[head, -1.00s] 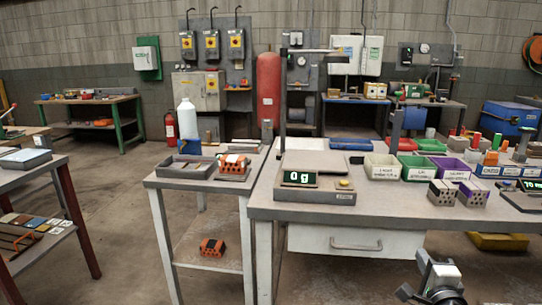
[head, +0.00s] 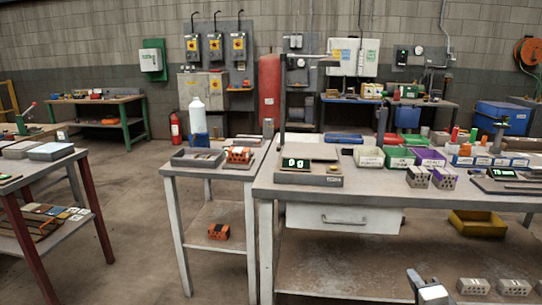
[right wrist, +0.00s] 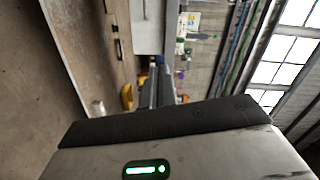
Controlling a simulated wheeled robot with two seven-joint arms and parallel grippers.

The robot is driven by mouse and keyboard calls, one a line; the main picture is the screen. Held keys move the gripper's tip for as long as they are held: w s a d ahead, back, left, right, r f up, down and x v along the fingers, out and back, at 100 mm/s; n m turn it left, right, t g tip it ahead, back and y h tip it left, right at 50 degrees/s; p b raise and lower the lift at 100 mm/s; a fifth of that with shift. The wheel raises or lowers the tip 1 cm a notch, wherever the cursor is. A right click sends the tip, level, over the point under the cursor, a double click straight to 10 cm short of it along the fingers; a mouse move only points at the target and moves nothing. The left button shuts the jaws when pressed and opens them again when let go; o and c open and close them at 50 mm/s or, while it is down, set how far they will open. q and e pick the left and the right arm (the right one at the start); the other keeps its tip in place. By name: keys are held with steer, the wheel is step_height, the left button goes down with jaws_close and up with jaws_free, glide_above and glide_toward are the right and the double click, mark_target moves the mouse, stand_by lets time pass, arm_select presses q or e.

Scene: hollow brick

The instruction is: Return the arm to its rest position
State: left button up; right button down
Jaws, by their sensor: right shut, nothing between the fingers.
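My right gripper (head: 428,288) shows at the bottom edge of the head view, low in front of the main bench and partly cut off by the frame. It is shut and empty. In the right wrist view its dark fingers (right wrist: 160,92) are together with nothing between them. An orange hollow brick (head: 238,154) sits on the small side table (head: 190,171), and another orange brick (head: 218,231) lies on that table's lower shelf. Two grey hollow bricks (head: 418,177) stand on the main bench. My left gripper is out of view.
The main bench (head: 350,184) carries a scale (head: 308,178) with a lit display and several labelled bins. Under it are a drawer (head: 342,219), a yellow bin (head: 477,223) and grey bricks (head: 474,286) at lower right. Open floor (head: 130,220) lies left of the side table.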

steer(key=s+a+f+n+g+y+p, duration=0.1)
steer(key=s+a+f+n+g+y, duration=0.1)
steer(key=s+a+n, duration=0.7)
steer(key=s+a+f+n+g+y+p, duration=0.1)
steer(key=s+a+f+n+g, duration=0.3)
steer(key=s, duration=1.1)
steer(key=a+f+n+y, duration=0.1)
steer(key=a+f+n, duration=0.1)
steer(key=a+n, duration=0.2)
steer(key=shift+s+a+f+n+y, duration=0.35)
steer(key=shift+n+y, duration=0.05)
steer(key=shift+n, duration=0.1)
